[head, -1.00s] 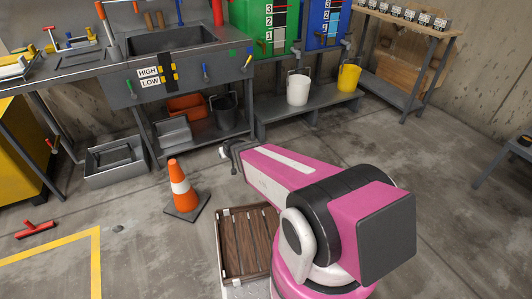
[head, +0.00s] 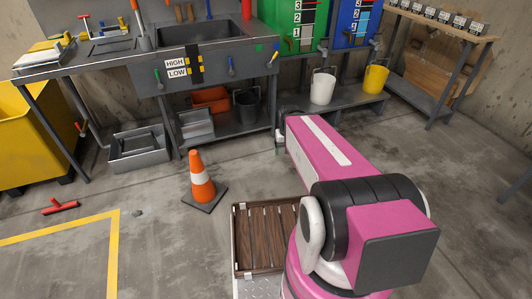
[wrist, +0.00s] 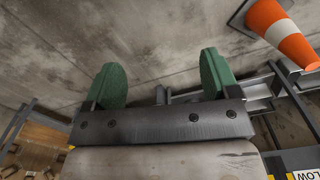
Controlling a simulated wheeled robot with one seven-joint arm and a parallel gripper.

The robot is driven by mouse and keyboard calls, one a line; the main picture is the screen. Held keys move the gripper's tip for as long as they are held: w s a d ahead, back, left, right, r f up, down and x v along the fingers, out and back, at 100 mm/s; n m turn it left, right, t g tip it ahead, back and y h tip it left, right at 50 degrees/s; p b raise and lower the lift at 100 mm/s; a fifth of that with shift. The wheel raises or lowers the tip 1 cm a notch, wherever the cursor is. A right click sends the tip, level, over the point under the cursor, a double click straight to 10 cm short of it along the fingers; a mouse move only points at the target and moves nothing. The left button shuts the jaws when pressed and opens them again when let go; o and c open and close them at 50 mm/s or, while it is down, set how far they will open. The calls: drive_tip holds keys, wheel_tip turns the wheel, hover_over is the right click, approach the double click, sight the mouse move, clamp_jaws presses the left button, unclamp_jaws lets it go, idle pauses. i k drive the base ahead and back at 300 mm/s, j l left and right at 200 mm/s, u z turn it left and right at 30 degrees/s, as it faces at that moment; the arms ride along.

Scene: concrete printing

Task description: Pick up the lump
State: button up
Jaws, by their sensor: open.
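A small grey lump (head: 137,213) lies on the concrete floor at the left in the head view, just right of the yellow floor line and left of the orange cone. My gripper (wrist: 162,80) is open, with two green finger pads wide apart and nothing between them in the wrist view. In the head view my gripper (head: 279,142) is partly hidden at the far end of my pink arm, right of the cone and well apart from the lump. I cannot make out the lump in the wrist view.
The cone (head: 202,182) stands between my arm and the lump; it also shows in the wrist view (wrist: 278,32). A red squeegee (head: 61,207) lies left of the lump. A grey sink bench (head: 200,72) lines the back. The floor around the lump is clear.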

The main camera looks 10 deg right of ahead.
sight(136, 214)
drive_tip(key=u, duration=1.8)
drive_tip(key=i+j+z, duration=0.1)
drive_tip(key=i+j, duration=0.15)
drive_tip(key=j, duration=0.2)
drive_tip(key=i+j+z, duration=0.15)
drive_tip(key=j, duration=0.35)
drive_tip(key=i+j+z, duration=0.1)
drive_tip(key=i+j, duration=0.15)
drive_tip(key=j, duration=0.25)
drive_tip(key=i+j+z, duration=0.1)
drive_tip(key=j, duration=0.45)
drive_tip(key=i+j+z, duration=0.1)
drive_tip(key=i+j, duration=0.15)
drive_tip(key=j, duration=0.3)
drive_tip(key=i+j+z, duration=0.15)
drive_tip(key=j, duration=0.4)
drive_tip(key=i+j+z, duration=0.1)
drive_tip(key=j, duration=0.45)
drive_tip(key=i+j+z, duration=0.1)
drive_tip(key=j, duration=0.45)
